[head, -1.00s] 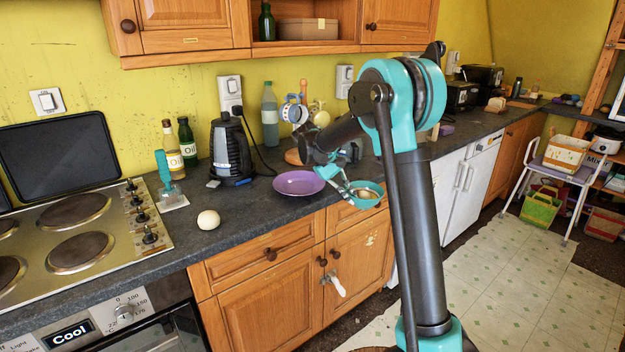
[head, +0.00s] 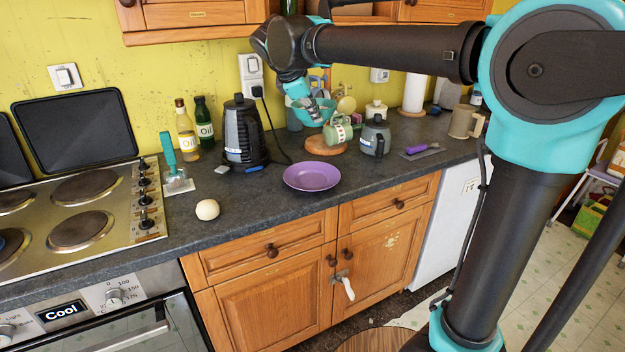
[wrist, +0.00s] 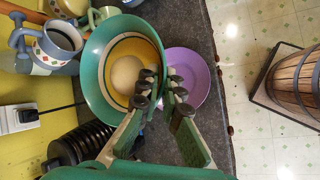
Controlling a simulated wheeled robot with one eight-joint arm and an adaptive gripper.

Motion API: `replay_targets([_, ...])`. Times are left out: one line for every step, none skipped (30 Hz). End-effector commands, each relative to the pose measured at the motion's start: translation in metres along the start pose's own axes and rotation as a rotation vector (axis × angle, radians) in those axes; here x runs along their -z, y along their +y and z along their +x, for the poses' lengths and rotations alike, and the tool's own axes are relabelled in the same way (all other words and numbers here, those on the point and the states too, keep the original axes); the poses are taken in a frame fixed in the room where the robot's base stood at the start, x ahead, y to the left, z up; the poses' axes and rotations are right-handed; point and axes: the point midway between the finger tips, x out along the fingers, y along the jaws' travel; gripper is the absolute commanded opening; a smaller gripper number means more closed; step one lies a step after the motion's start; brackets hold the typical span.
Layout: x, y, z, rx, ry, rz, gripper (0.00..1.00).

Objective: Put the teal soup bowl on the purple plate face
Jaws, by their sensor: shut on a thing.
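The teal soup bowl (head: 317,119) hangs above the worktop, behind the plate in the head view. My gripper (head: 308,108) is shut on its rim. The wrist view shows the bowl (wrist: 95,70) from above, with a yellow band and pale centre inside; my gripper's fingertips (wrist: 163,80) pinch its right rim. The purple plate (head: 312,177) lies flat and empty on the worktop near its front edge. In the wrist view the plate (wrist: 197,90) shows below and right of the bowl, partly hidden by my fingers.
A black kettle (head: 242,135) stands left of the plate. A round wooden board (head: 325,146), a green patterned mug (head: 339,130) and a grey pot (head: 375,138) stand behind it. A cream ball (head: 207,209) lies to the left.

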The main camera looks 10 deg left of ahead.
Motion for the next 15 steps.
replay_targets([0.002, -0.001, -0.002, -0.008, 0.008, -0.013, 0.0])
replay_targets([0.004, -0.002, -0.002, -0.011, 0.011, -0.019, 0.0])
replay_targets([0.006, -0.003, 0.001, -0.013, 0.014, -0.023, 0.0])
replay_targets([0.008, -0.005, 0.004, -0.014, 0.014, -0.025, 0.0])
replay_targets([0.01, -0.008, 0.008, -0.014, 0.015, -0.025, 0.0])
replay_targets([0.013, -0.012, 0.015, -0.014, 0.015, -0.025, 0.0])
replay_targets([0.015, -0.016, 0.021, -0.014, 0.014, -0.025, 0.0])
replay_targets([0.018, -0.019, 0.026, -0.014, 0.014, -0.025, 0.0])
replay_targets([0.021, -0.024, 0.034, -0.014, 0.014, -0.024, 0.0])
replay_targets([0.023, -0.028, 0.04, -0.013, 0.014, -0.024, 0.0])
replay_targets([0.026, -0.031, 0.045, -0.013, 0.014, -0.024, 0.0])
replay_targets([0.029, -0.035, 0.053, -0.013, 0.014, -0.024, 0.0])
replay_targets([0.032, -0.039, 0.059, -0.013, 0.014, -0.023, 0.0])
replay_targets([0.034, -0.043, 0.064, -0.013, 0.013, -0.023, 0.0])
replay_targets([0.037, -0.047, 0.072, -0.013, 0.013, -0.023, 0.0])
